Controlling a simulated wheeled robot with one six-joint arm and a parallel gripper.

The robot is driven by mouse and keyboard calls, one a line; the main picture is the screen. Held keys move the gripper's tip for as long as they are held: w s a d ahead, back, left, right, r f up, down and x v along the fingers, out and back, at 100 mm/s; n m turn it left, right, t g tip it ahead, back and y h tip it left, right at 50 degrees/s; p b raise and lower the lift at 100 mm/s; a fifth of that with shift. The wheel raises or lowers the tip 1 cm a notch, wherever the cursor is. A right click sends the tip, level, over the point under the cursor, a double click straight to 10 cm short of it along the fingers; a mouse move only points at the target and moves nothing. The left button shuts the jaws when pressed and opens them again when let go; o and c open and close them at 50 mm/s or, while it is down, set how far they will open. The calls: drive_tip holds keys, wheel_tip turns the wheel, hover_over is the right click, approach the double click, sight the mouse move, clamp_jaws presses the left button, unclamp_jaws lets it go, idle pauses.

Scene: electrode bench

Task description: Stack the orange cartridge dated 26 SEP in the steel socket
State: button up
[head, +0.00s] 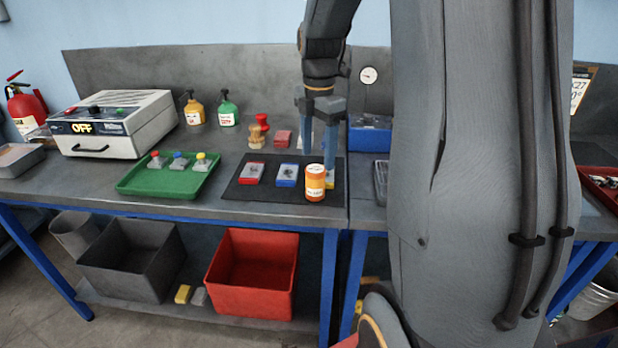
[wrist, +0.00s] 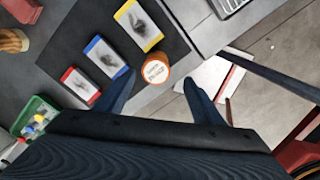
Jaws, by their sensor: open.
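An orange cartridge (head: 315,189) with a pale label stands upright at the front right of a black mat (head: 237,191); its date is too small to read. In the wrist view its white top (wrist: 156,70) shows between my fingertips. My gripper (head: 319,158) points down above and behind the cartridge, open and empty. Three grey-faced blocks lie on the mat: a red-edged one (head: 251,173), a blue-edged one (head: 287,175) and a yellow-edged one (wrist: 139,25), mostly hidden behind the cartridge in the head view. I cannot tell which thing is the steel socket.
A green tray (head: 135,184) with several coloured-knob pieces lies left of the mat. Behind the mat stand a wooden piece (head: 257,137), a red stamp-like piece (head: 263,121) and a red block (head: 281,138). A blue box (head: 369,134) is behind right. The bench's front edge is close to the cartridge.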

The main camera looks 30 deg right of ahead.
sight(316, 169)
drive_tip(key=shift+w+d, duration=0.25)
drive_tip(key=shift+f+n, duration=0.25)
drive_tip(key=shift+n, duration=0.05)
drive_tip(key=shift+w+a+f+p, duration=0.15)
drive_tip(key=shift+f+p, duration=0.5)
drive_tip(key=shift+f, duration=1.15)
drive_tip(key=shift+s+a+f+p, duration=0.15)
drive_tip(key=shift+f+p, duration=0.5)
drive_tip(key=shift+f, duration=1.1)
drive_tip(key=shift+w, duration=0.1)
drive_tip(key=shift+c, duration=0.2)
drive_tip(key=c, duration=1.3)
wheel_tip(316, 169, up, 10)
drive_tip(key=shift+f+b, duration=0.1)
drive_tip(key=shift+b, duration=1.15)
